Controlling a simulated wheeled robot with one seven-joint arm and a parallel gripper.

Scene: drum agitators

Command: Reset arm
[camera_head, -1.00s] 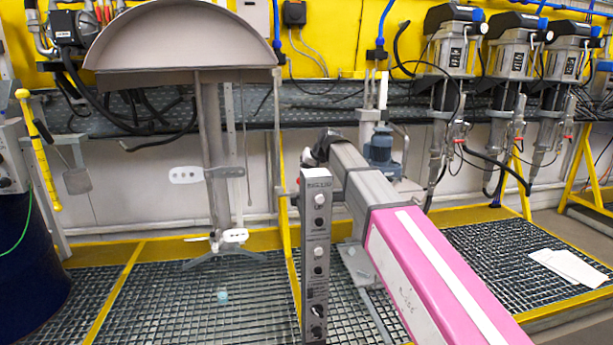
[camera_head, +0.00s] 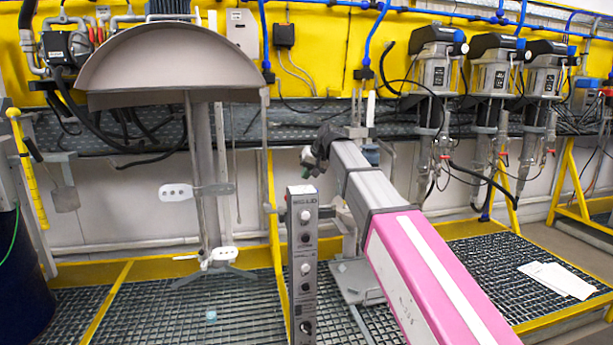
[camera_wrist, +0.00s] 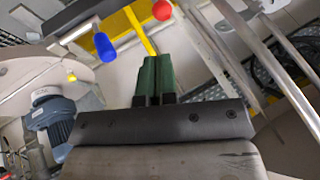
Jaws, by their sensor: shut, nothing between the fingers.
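My gripper shows in the wrist view, its two green fingers (camera_wrist: 153,77) pressed together with nothing between them. In the head view my arm, with a pink cover, reaches from the lower right toward the middle. The dark gripper end (camera_head: 310,160) is at its far tip, above and behind the grey control post. The fingertips are small and hard to make out there. In the wrist view a blue knob (camera_wrist: 104,46) lies left of the fingers and a red knob (camera_wrist: 162,10) above them, both apparently beyond them.
A grey control post (camera_head: 302,265) stands just left of my arm. A half-round grey lid (camera_head: 180,60) on a column stands at left. Several drum agitators (camera_head: 437,75) hang at right. A blue motor (camera_wrist: 55,120) shows in the wrist view. White sheets (camera_head: 556,280) lie on the floor grating.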

